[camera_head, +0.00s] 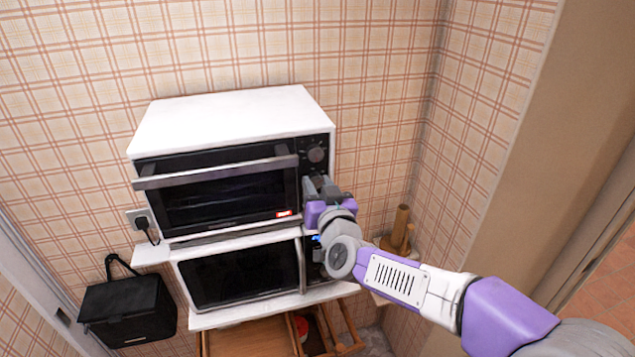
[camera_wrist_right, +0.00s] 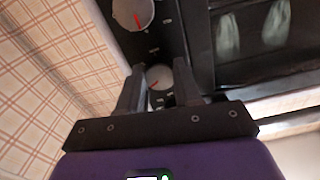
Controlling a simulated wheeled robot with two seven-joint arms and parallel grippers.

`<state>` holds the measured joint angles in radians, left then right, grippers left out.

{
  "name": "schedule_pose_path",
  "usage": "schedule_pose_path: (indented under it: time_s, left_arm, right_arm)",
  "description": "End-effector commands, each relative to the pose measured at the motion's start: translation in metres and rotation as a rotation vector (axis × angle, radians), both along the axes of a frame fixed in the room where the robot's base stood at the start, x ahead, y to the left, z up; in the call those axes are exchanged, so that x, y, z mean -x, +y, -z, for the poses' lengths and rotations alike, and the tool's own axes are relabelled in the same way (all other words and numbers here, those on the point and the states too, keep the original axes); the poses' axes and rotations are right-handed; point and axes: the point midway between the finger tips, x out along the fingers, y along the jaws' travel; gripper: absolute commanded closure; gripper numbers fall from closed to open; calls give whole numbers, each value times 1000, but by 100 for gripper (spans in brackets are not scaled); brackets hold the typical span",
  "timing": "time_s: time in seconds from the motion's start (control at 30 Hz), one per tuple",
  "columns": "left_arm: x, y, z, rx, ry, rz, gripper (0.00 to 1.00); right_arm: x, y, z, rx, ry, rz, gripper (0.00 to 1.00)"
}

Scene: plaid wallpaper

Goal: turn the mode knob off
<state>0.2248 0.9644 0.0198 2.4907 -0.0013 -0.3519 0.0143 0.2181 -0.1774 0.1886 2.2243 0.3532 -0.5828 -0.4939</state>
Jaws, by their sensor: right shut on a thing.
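The toaster oven (camera_head: 230,120) is white on top with a black front and stands above a microwave. Its control panel is on the right of the door. In the head view my fingers hide that lower knob. Labels are too small to read. My left gripper is not in view.
A microwave (camera_head: 240,276) stands on a white shelf below the oven. A black bag (camera_head: 128,308) hangs at the left. Wooden rollers (camera_head: 399,228) stand right of my gripper. The plaid wall (camera_head: 375,110) is close on the right.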

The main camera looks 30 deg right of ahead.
Motion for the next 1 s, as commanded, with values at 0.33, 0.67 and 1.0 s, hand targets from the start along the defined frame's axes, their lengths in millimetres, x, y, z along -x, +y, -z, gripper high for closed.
schedule_pose_path:
  time_s: [0.33,0.67,1.0]
  left_arm:
    - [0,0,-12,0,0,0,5]
    - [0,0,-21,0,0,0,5]
    - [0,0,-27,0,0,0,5]
  right_arm:
    - [0,-1,-2,320,76,1,97]
    - [0,-1,-2,624,148,2,97]
    - [0,-1,-2,899,213,1,97]
